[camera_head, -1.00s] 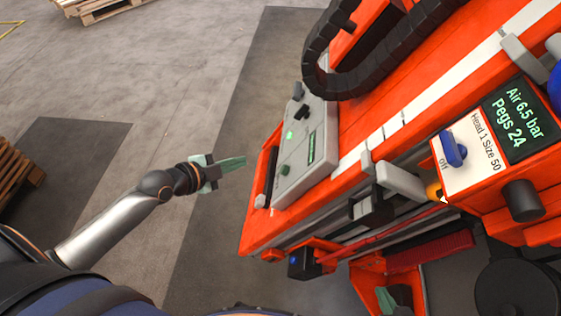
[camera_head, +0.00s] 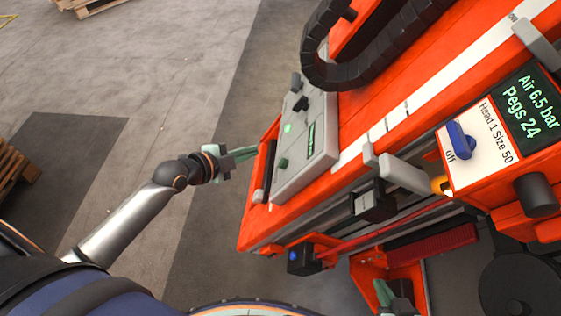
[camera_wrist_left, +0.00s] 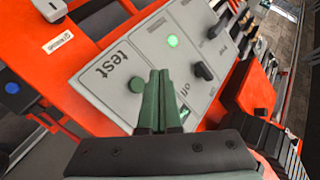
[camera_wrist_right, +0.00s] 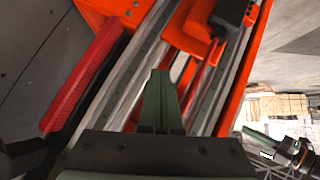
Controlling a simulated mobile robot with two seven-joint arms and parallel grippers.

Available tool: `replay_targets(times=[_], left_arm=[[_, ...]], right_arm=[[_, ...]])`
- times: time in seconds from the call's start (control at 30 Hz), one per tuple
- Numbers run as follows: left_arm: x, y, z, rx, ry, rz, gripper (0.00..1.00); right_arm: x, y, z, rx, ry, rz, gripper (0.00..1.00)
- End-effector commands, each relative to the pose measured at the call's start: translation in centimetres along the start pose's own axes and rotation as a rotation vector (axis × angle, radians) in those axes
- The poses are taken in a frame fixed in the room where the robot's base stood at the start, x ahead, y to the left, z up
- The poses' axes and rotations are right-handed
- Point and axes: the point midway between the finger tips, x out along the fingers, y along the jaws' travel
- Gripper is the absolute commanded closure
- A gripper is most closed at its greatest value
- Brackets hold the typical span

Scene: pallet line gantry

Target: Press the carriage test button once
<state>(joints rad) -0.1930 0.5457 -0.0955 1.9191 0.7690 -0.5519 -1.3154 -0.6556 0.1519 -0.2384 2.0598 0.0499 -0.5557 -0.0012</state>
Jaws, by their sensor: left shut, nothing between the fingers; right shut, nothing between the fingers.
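The grey carriage control panel (camera_head: 318,155) sits on the orange gantry right of centre in the head view. It carries a dark green button (camera_head: 283,163), which shows beside the word "test" in the left wrist view (camera_wrist_left: 137,84). My left gripper (camera_head: 254,151) is shut and empty, just left of the panel. In the left wrist view its fingertips (camera_wrist_left: 160,73) appear close to the button, overlapping the panel; contact cannot be told. My right gripper (camera_head: 402,290) is low in the head view, partly cut off. In the right wrist view its fingers (camera_wrist_right: 161,75) are shut and empty.
The panel also has a lit green lamp (camera_wrist_left: 173,41) and black knobs (camera_wrist_left: 204,71). A black cable chain (camera_head: 323,55) arches above it. A blue selector knob (camera_head: 460,142) sits on a labelled box at the right. Open floor lies left of the gantry.

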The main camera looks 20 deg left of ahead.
Motion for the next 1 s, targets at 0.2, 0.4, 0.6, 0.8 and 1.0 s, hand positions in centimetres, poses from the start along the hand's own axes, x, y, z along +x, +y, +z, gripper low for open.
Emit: replay_targets(times=[0.2,0.4,0.6,0.8,1.0], left_arm=[[2.1,1.5,-1.5,0.0,0.0,0.001,1.0],[3.1,2.2,-2.3,0.001,0.0,0.001,1.0],[3.4,2.4,-2.5,0.001,0.001,0.001,1.0],[3.3,2.4,-2.5,0.001,0.001,0.001,1.0],[3.3,2.4,-2.5,0.001,0.001,0.001,1.0]], right_arm=[[0.2,0.1,0.3,0.0,-0.001,0.002,1.0],[0.2,0.1,0.1,0.002,0.002,0.003,1.0],[0.1,0.0,0.1,0.008,0.004,0.002,1.0],[0.1,-0.1,0.0,0.009,0.004,0.002,1.0],[0.1,-0.1,0.1,0.009,0.004,0.001,1.0]])
